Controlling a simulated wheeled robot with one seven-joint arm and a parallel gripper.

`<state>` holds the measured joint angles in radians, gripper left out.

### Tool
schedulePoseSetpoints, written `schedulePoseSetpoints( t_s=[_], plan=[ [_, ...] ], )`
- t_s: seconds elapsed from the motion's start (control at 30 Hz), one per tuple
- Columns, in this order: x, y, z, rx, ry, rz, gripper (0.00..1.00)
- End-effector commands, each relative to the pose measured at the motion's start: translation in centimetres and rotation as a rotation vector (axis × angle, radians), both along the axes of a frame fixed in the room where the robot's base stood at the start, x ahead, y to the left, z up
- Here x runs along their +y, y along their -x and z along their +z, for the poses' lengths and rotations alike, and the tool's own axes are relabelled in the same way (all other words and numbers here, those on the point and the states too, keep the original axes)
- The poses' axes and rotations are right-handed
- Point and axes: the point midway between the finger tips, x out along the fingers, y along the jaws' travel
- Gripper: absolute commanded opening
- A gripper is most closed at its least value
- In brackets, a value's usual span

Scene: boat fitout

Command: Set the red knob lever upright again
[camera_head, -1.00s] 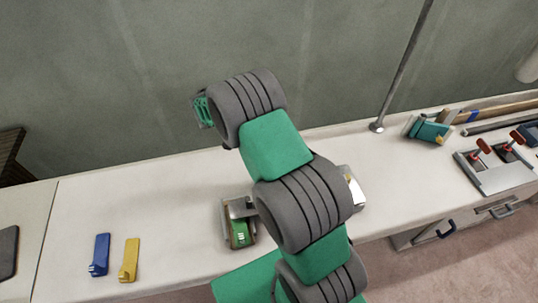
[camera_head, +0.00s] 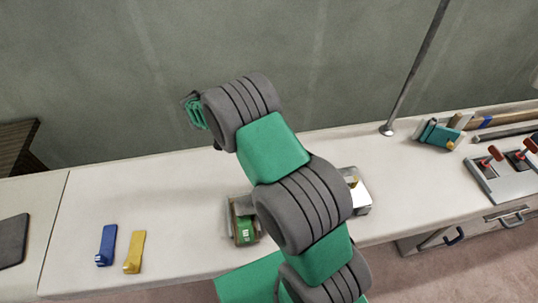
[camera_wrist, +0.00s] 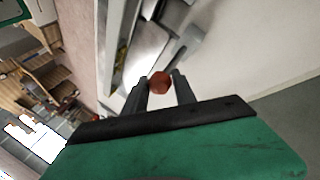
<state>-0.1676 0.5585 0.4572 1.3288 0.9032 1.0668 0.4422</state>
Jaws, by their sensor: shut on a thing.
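In the wrist view a red knob (camera_wrist: 159,82) sits between the two dark fingers of my gripper (camera_wrist: 160,85), which are shut on it. A grey metal bar (camera_wrist: 186,46) shows just beyond the knob; I cannot tell whether it is the knob's lever, nor how the lever is tilted. Metal plates (camera_wrist: 140,50) lie beside it. In the head view my arm hides the gripper and the held knob. Parts of metal fittings show on both sides of the arm, one with a green face (camera_head: 244,230) and one with a yellow piece (camera_head: 354,183).
A blue piece (camera_head: 106,246) and a yellow piece (camera_head: 134,252) lie on the white worktop (camera_head: 180,200) at the left. At the right, a metal plate (camera_head: 510,182) carries two red-handled levers (camera_head: 495,153). A thin pole (camera_head: 412,75) stands at the back.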

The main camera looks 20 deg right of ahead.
Motion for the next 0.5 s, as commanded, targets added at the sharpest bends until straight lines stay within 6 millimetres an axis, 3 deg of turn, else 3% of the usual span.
schedulePoseSetpoints(
  t_s=[0.17,0.2,0.43,0.5],
  plan=[
    [0.58,-0.38,-0.24,-0.001,-0.013,0.017,0.00],
    [0.58,-0.41,-0.20,-0.003,-0.013,0.017,0.35],
    [0.07,-0.46,-0.01,-0.008,-0.011,0.007,0.54],
    [-0.08,-0.44,0.03,-0.008,-0.011,0.004,0.54]
  ],
)
